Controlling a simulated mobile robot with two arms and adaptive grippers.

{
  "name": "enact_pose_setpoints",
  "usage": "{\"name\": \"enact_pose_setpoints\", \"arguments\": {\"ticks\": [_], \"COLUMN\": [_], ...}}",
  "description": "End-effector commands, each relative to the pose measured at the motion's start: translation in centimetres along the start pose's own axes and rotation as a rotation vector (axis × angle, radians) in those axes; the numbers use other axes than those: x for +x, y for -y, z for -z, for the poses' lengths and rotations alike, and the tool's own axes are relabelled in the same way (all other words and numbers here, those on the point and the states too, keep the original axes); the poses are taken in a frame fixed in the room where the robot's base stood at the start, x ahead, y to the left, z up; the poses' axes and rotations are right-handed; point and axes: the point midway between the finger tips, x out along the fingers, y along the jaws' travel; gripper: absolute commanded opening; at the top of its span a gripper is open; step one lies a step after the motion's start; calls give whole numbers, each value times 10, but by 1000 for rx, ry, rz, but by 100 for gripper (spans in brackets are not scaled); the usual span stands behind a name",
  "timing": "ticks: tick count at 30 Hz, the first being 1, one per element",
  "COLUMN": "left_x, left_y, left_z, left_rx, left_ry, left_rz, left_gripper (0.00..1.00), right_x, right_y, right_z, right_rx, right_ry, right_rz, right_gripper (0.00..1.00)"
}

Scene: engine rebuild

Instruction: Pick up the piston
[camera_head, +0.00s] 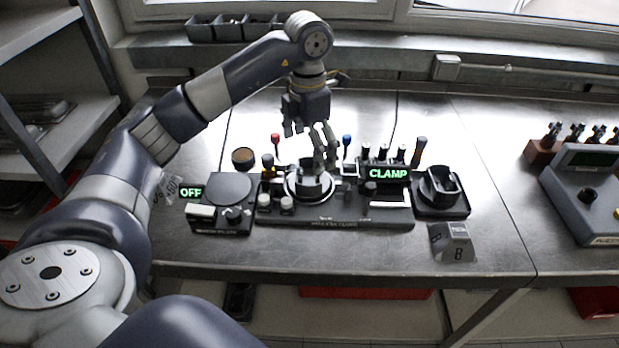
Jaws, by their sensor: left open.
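My left gripper (311,146) reaches in from above over the middle of the bench and is open. Its fingers hang just above a ring-shaped fixture (291,192) on a dark base. A grey cylindrical part, which looks like the piston (310,186), sits inside this ring. The fingers partly cover it, and I cannot tell whether they touch it. My right gripper is out of view.
A flat round plate unit (228,187) with an "OFF" sign stands left of the fixture. A lit "CLAMP" sign (388,174), upright tools and a dark holder (441,205) stand to the right. Bare bench (497,200) lies further right.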

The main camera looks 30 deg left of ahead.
Motion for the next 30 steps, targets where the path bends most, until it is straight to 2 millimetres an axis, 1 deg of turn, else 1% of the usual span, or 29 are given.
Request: {"name": "enact_pose_setpoints", "arguments": {"ticks": [1,3,5,7,11,15,18,22,26,27,29,30], "left_x": [7,15,19,23,37,59,70,74,74,74,74,74], "left_y": [0,0,0,0,-1,-2,-3,-3,-3,-3,-3,-3], "left_z": [1,0,0,0,-1,-3,-4,-4,-4,-4,-4,-4], "left_rx": [0,0,1,1,0,1,0,1,1,1,1,1], "left_ry": [-4,-2,-1,-1,-4,-4,-1,1,1,1,1,1], "left_rz": [1,0,0,1,2,2,1,0,0,0,0,0], "left_gripper": [100,100,100,100,100,100,100,100,100,95,82,73], "right_x": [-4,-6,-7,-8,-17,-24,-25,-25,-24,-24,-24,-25], "right_y": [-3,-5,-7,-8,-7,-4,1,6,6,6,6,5], "right_z": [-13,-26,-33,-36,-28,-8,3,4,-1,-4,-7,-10], "right_rx": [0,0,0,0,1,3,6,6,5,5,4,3], "right_ry": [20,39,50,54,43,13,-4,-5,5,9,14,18], "right_rz": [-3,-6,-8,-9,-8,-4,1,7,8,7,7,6], "right_gripper": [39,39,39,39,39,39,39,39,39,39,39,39]}}
